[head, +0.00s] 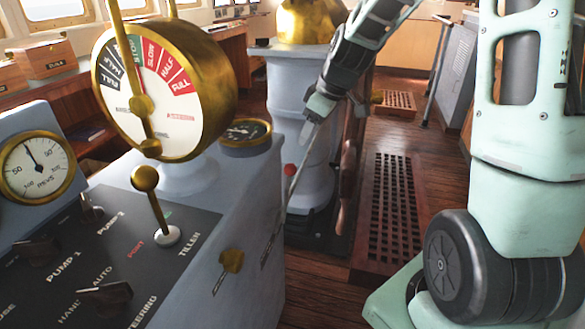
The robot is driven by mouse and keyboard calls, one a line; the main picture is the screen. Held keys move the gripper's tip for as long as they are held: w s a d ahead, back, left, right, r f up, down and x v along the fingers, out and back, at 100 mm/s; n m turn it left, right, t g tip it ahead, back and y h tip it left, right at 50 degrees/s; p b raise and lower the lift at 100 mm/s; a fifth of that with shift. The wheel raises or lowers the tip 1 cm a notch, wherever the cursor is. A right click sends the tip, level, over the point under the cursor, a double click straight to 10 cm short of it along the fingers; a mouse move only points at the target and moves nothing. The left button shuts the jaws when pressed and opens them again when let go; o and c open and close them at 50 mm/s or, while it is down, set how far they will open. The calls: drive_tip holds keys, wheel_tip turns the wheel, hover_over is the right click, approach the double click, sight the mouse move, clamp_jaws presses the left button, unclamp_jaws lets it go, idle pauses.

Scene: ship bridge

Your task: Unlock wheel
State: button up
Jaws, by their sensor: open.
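The wooden ship's wheel (346,190) shows nearly edge-on, beside a pale grey pedestal (297,95) with a brass top. A small red knob (290,169) shows low in front of the pedestal. A thin grey rod runs up from near it towards my gripper; I cannot tell what it belongs to. My gripper (315,112) is open and points down in front of the pedestal, above the red knob. Whether it touches the rod I cannot tell. No wheel lock can be made out for certain.
A console (205,275) with a brass engine telegraph (208,85), a gauge (36,168) and a brass-knobbed lever (145,180) fills the left. A wooden floor grating (393,210) lies right of the wheel. Open plank floor shows around it.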

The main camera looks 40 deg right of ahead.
sight(292, 165)
drive_tip(key=x, duration=1.3)
drive_tip(key=shift+a+f, duration=0.1)
drive_tip(key=shift+f, duration=0.15)
clamp_jaws()
drive_tip(key=shift+w, duration=0.1)
